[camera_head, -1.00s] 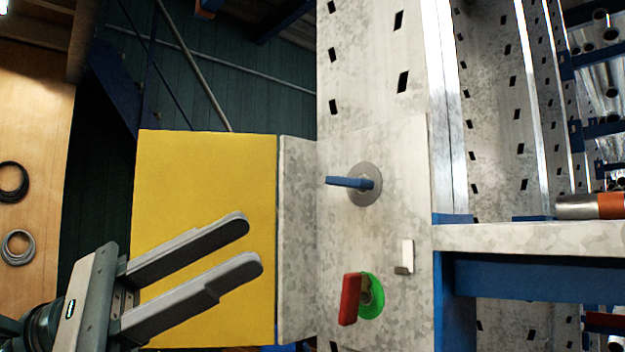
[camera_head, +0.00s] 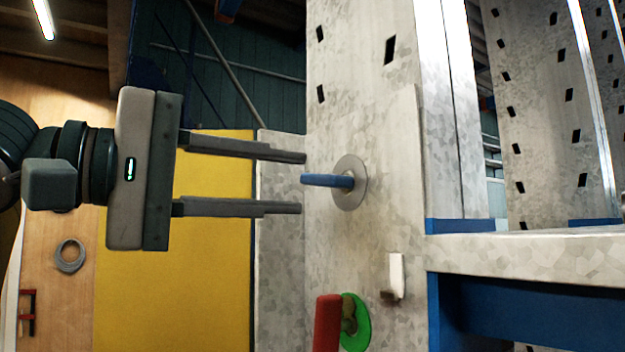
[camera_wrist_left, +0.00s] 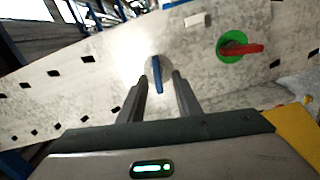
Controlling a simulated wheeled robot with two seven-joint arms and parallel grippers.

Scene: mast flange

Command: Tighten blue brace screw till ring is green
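The blue brace screw (camera_head: 328,181) has a blue bar handle standing out from the metal plate. A grey ring (camera_head: 350,196) lies around its base. My left gripper (camera_head: 303,182) is open, its two fingers above and below the level of the blue handle, with the tips just short of it or at its end. The left wrist view shows the blue handle (camera_wrist_left: 156,76) ahead, between the finger lines. I see nothing held. A red handle (camera_head: 327,322) with a green ring (camera_head: 356,322) sits lower on the plate. My right gripper is not in view.
A yellow panel (camera_head: 215,200) stands behind the left fingers. A blue and grey shelf beam (camera_head: 520,254) runs off to the right.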

